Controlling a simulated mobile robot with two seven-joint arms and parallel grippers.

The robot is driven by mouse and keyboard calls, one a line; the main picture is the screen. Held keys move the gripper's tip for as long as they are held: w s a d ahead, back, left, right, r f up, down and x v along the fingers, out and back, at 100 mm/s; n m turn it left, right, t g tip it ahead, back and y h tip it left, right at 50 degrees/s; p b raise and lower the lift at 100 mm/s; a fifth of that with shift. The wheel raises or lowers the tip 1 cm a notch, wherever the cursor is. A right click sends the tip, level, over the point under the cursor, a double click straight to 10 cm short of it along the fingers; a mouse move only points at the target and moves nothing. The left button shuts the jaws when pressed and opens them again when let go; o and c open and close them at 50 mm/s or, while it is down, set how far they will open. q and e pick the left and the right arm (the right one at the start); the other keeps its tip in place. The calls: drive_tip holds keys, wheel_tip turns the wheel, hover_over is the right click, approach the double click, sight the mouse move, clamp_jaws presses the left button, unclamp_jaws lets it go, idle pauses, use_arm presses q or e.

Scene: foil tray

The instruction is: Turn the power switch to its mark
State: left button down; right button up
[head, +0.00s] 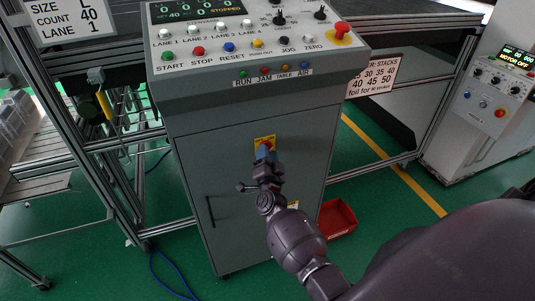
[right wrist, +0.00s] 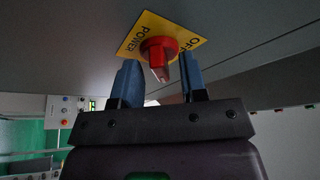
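The power switch (right wrist: 159,52) is a red rotary knob on a yellow plate (right wrist: 188,38) lettered POWER and OFF. In the head view the switch (head: 268,144) is on the front of the grey control cabinet (head: 240,170), partly hidden by my gripper. My right gripper (right wrist: 158,80) is open, its two blue fingers spread to either side of the knob and a little short of it. A gap shows between the knob and each finger. In the head view my right gripper (head: 266,155) is right in front of the plate. My left gripper is not in view.
The console top (head: 250,40) above has several buttons, knobs and a red emergency stop (head: 341,30). A red bin (head: 338,217) stands on the green floor right of the cabinet. A second control box (head: 490,105) is at the far right. A black handle (head: 210,209) is on the cabinet door.

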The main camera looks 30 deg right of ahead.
drive_tip(key=v, duration=1)
drive_tip(key=shift+s+a, duration=0.15)
drive_tip(key=shift+f, duration=0.1)
drive_tip(key=a+n+y, duration=0.6)
drive_tip(key=n+y, duration=0.3)
drive_tip(key=n, duration=0.2)
drive_tip(key=s+f+n+g, duration=0.2)
drive_tip(key=s+f+g, duration=0.1)
drive_tip(key=s, duration=0.7)
drive_tip(key=s+d+f+n+g+y, duration=0.1)
drive_tip(key=s+f+n+g, duration=0.2)
drive_tip(key=s+f, duration=0.3)
drive_tip(key=s, duration=0.4)
drive_tip(key=shift+s+f+n+g, duration=0.15)
drive_tip(key=shift+s+n+g, duration=0.15)
drive_tip(key=shift+d, duration=0.2)
